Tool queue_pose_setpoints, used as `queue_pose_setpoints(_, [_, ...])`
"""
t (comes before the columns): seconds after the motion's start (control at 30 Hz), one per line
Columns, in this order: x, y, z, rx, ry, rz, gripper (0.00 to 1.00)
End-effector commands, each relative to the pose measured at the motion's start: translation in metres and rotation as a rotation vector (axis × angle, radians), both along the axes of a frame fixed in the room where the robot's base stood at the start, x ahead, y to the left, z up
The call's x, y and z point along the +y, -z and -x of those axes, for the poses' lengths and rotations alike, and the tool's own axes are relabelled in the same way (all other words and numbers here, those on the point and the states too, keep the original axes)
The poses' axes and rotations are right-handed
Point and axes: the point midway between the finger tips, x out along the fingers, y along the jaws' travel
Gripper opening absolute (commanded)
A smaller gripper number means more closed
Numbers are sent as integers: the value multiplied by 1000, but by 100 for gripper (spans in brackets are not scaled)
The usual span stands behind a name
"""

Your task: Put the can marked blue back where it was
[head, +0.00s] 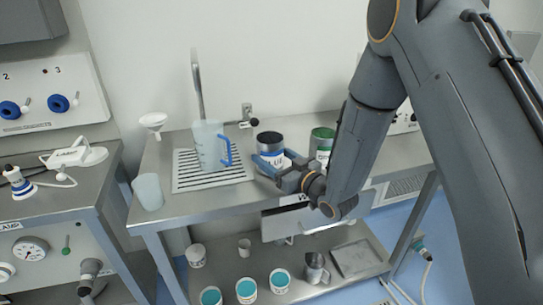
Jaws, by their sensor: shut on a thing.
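A can (270,141) with a dark top and a white label with blue lettering is above or on the steel bench, right of the slatted drain plate. My gripper (271,167) is shut on this can, around its lower part, reaching in from the right. The fingers hide the can's base, so I cannot tell whether it touches the bench. A second can (322,137) with a green band stands to the right, partly behind my arm.
A jug (209,147) with a blue handle stands on the drain plate (184,180), close left of the held can. A funnel (153,122) and a beaker (148,192) are at the bench's left. Several teal-topped pots (246,290) stand on the lower shelf.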

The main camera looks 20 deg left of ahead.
Motion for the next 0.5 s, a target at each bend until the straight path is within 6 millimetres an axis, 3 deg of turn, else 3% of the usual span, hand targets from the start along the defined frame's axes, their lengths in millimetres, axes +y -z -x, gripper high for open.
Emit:
queue_pose_setpoints(0.43, [-1,6,-1,-3,2,-2,28])
queue_pose_setpoints(0.47, [-1,7,-1,-1,2,0,65])
queue_pose_setpoints(0.5, [-1,6,-1,-1,2,0,72])
